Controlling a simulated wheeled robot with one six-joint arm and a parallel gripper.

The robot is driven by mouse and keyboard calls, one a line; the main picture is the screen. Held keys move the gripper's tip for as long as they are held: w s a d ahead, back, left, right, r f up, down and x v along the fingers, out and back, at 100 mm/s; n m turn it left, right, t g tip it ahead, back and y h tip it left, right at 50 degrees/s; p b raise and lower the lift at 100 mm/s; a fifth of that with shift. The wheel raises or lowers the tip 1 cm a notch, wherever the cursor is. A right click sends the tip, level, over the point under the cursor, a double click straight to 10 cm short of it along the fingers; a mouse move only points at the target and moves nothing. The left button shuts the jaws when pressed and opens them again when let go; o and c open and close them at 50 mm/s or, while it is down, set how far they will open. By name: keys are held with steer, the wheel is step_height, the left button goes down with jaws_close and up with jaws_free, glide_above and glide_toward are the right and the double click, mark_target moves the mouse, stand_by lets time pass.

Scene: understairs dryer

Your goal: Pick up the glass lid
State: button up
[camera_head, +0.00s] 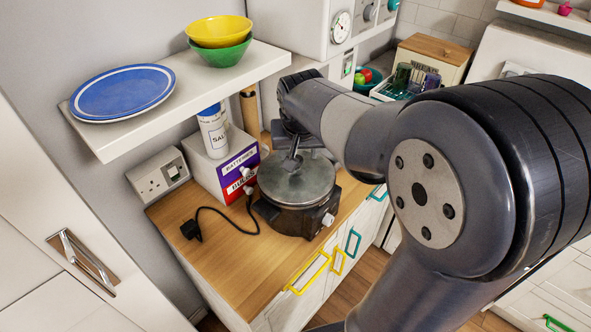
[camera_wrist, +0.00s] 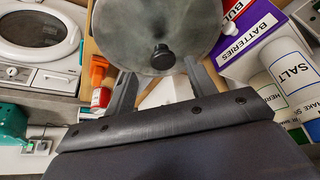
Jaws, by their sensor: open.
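The glass lid (camera_head: 297,177) is a round, greyish see-through disc on top of a dark pot (camera_head: 290,218) on the wooden counter. In the wrist view the lid (camera_wrist: 127,38) fills the top middle, with its black knob (camera_wrist: 162,57) facing the camera. My gripper (camera_wrist: 159,75) is open, its two grey fingers pointing towards the lid with the knob between and a little beyond them. In the head view my gripper (camera_head: 296,150) is above the back part of the lid, partly hidden by my arm. I cannot tell whether the fingers touch the lid.
A purple batteries box (camera_head: 239,165) and a salt container (camera_head: 213,131) stand left of the pot. A shelf (camera_head: 188,95) with a blue plate (camera_head: 123,92) and bowls (camera_head: 219,40) overhangs the counter. A black cable (camera_head: 222,219) lies on the counter (camera_head: 206,270) at the front left.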

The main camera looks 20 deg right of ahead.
steer(key=shift+p+x, duration=0.45)
steer(key=shift+x, duration=1.8)
steer(key=shift+a, duration=0.15)
steer(key=shift+c, duration=0.2)
jaws_close()
steer(key=shift+w+r, duration=0.1)
